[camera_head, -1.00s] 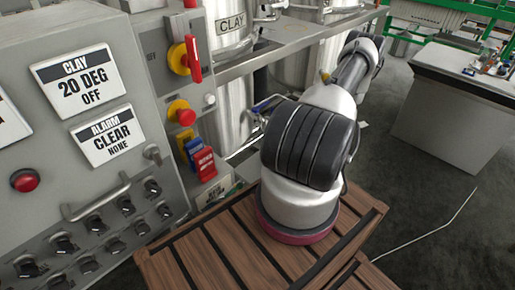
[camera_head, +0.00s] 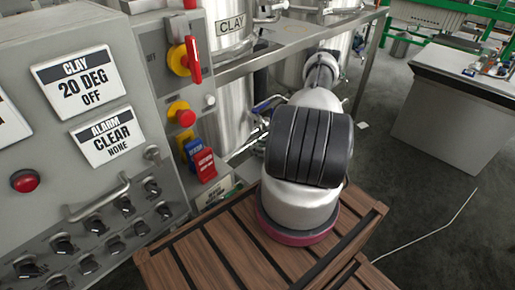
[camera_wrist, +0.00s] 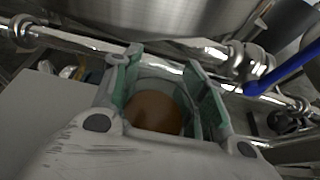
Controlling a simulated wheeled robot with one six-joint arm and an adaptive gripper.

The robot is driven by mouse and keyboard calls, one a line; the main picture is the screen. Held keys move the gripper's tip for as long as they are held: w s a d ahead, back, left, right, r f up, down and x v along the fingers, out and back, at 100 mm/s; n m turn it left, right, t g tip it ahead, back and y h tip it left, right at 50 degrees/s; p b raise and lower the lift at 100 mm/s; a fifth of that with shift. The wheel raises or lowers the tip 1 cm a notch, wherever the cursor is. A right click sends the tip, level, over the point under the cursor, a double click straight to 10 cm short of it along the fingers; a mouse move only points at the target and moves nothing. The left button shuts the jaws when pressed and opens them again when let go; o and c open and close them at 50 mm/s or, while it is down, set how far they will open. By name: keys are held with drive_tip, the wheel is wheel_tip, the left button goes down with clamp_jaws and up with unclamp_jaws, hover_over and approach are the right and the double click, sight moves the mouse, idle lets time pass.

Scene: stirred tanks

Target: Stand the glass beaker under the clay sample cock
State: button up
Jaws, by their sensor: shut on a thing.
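In the wrist view my gripper (camera_wrist: 163,75) is shut on the glass beaker (camera_wrist: 160,84), with a green-padded finger on each side. A brown round area shows inside the beaker; I cannot tell whether it is contents or something seen through the glass. A blue cock lever (camera_wrist: 278,72) on steel pipework lies right of the beaker, apart from it. The curved steel tank (camera_wrist: 150,15) is just beyond. In the head view the tank marked CLAY (camera_head: 229,62) stands behind the panel, with a blue handle (camera_head: 266,103) low beside it. My arm hides the gripper and beaker there.
The grey control panel (camera_head: 85,160) with knobs and red buttons fills the left. A steel frame rail (camera_head: 300,42) crosses the tanks. A wooden slatted surface (camera_head: 215,255) lies below my arm. A grey bench (camera_head: 455,115) stands right, with open floor between.

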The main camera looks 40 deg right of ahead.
drive_tip(key=shift+w+f, duration=0.1)
drive_tip(key=shift+f, duration=0.1)
drive_tip(key=o, duration=1.1)
drive_tip(key=shift+o, duration=0.2)
drive_tip(key=shift+s+d+r, duration=0.1)
drive_tip(key=shift+s+r, duration=0.05)
drive_tip(key=shift+s, duration=0.05)
drive_tip(key=v, duration=1)
drive_tip(key=shift+s+r, duration=0.1)
drive_tip(key=shift+s, duration=0.3)
drive_tip(key=shift+s+r, duration=0.15)
drive_tip(key=shift+s, duration=0.2)
drive_tip(key=shift+d, duration=0.1)
